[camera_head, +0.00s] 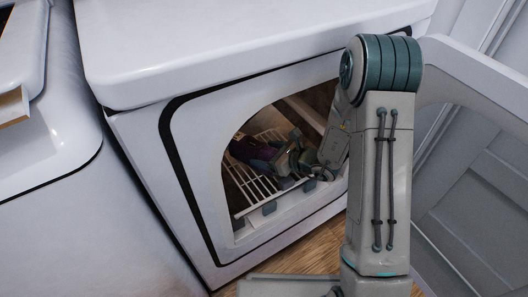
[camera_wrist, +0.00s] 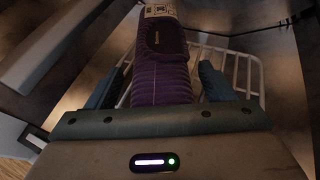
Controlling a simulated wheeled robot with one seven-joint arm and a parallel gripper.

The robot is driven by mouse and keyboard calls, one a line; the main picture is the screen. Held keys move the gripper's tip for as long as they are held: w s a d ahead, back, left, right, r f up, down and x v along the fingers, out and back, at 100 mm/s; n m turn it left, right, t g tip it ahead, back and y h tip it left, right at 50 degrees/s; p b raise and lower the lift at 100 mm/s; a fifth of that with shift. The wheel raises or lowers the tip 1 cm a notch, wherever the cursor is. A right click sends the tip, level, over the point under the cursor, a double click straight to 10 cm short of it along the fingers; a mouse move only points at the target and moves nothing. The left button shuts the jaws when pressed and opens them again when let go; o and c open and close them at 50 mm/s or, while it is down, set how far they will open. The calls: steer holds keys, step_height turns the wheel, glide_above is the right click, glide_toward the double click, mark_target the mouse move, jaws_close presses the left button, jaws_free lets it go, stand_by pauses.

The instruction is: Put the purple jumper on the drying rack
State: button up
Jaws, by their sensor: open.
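The purple jumper (camera_head: 243,149) is inside the dryer drum opening, over the white wire drying rack (camera_head: 246,186). In the wrist view the jumper (camera_wrist: 160,78) looks like a folded, ribbed purple bundle with a dark patch and a white printed patch at its far end. My gripper (camera_head: 282,158) reaches in through the opening. Its blue fingers stand apart on either side of the jumper in the wrist view (camera_wrist: 160,88), with visible gaps. The rack (camera_wrist: 252,72) shows behind and beside the jumper. I cannot tell whether the jumper rests fully on the rack.
The white dryer (camera_head: 150,135) has its door (camera_head: 470,75) open at the right. A second white machine (camera_head: 50,190) stands at the left. Wooden floor (camera_head: 305,252) shows in front. The drum interior is dark.

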steer(key=p+v, duration=0.3)
steer(key=v, duration=0.7)
steer(key=s+a+r+n+g+h, duration=0.25)
steer(key=s+r+n+g, duration=0.6)
steer(key=s+n, duration=0.5)
steer(key=s+d+r+n+t+h, duration=0.2)
steer(key=s+d+r+n+h, duration=0.3)
steer(key=d+n+h, duration=0.3)
steer(key=d+r+n, duration=0.1)
steer(key=d+n, duration=0.1)
steer(key=n, duration=0.1)
steer(key=shift+s+d+h, duration=0.15)
steer(key=shift+d+h, duration=0.2)
